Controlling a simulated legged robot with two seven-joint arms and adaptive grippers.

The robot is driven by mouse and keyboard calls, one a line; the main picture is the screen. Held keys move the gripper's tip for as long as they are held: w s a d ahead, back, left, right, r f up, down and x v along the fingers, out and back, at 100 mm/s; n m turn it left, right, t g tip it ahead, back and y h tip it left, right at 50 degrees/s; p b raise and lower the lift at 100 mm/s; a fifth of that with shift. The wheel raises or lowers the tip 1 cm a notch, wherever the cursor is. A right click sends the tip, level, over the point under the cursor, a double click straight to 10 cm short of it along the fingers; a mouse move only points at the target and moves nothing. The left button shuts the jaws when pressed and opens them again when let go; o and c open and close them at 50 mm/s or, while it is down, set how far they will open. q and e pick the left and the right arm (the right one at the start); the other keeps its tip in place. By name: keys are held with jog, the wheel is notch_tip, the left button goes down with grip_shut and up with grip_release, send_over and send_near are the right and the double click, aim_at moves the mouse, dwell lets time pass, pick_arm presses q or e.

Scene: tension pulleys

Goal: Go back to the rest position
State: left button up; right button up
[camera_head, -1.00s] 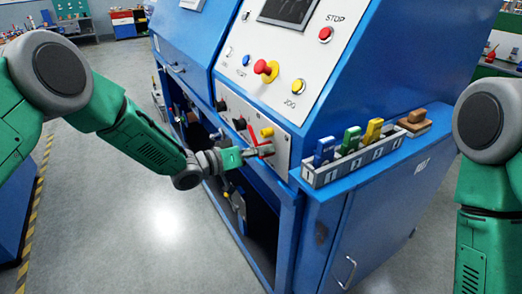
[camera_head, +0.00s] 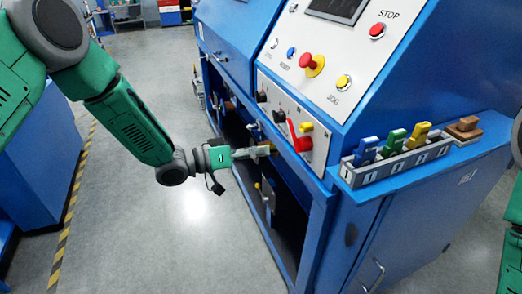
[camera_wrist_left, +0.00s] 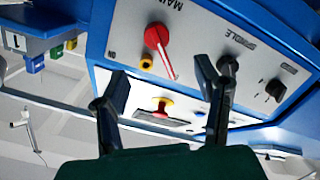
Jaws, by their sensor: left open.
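My left arm reaches in from the left in the head view. Its left gripper (camera_head: 265,149) is beside the front panel of the blue machine (camera_head: 230,32), just left of a red switch handle (camera_head: 300,140). In the left wrist view, the two dark fingers of this gripper (camera_wrist_left: 165,88) are spread apart with nothing between them. The red switch handle (camera_wrist_left: 157,38) shows beyond the fingers, on the light panel, and is apart from them. Of my right arm, only green parts show at the right edge; the right gripper is out of view.
A grey rack (camera_head: 398,160) with blue, green and yellow tags stands on the machine's side ledge, beside a brown block (camera_head: 464,128). The panel carries a red emergency button (camera_head: 312,64) and black knobs. The grey floor (camera_head: 190,250) left of the machine is clear.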

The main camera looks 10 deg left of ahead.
pick_arm(q)
jog(key=s+a+f+n+g+y, duration=0.2)
jog(key=s+f+y, duration=0.2)
jog(key=s+f, duration=0.5)
jog(key=s+a+f+n+g+y, duration=0.15)
jog(key=s+f+y, duration=0.25)
jog(key=s+f, duration=0.55)
jog(key=s+a+f+g+y, duration=0.2)
jog(key=s+a, duration=0.1)
jog(key=s, duration=0.4)
jog(key=s+a+f+g+y, duration=0.2)
jog(key=s+a, duration=0.1)
jog(key=s, duration=0.4)
jog(key=s+a+f+g+y+b, duration=0.1)
jog(key=s+a+f+g, duration=0.1)
jog(key=s, duration=0.4)
jog(key=shift+s+a+y, duration=0.4)
jog(key=shift+a, duration=0.3)
